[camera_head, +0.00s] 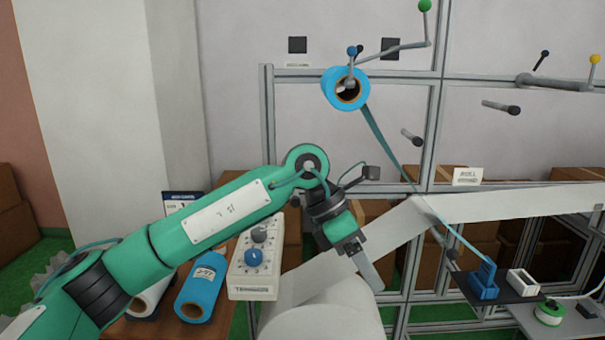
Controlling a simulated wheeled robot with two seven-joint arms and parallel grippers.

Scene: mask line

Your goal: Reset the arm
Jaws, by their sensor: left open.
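My left arm (215,215) is green and comes in from the lower left. It reaches across to the middle of the head view, with its wrist bent down. My left gripper (371,272) points down and right in front of a white rounded surface. Its fingers show nearly edge-on, with nothing seen between them. It is open. My right gripper is not in the head view.
A blue roll (338,88) hangs on the metal frame, with a blue strip running down right to a blue holder (484,282). A control box (254,262) and a loose blue roll (200,290) are on the brown table behind my left arm.

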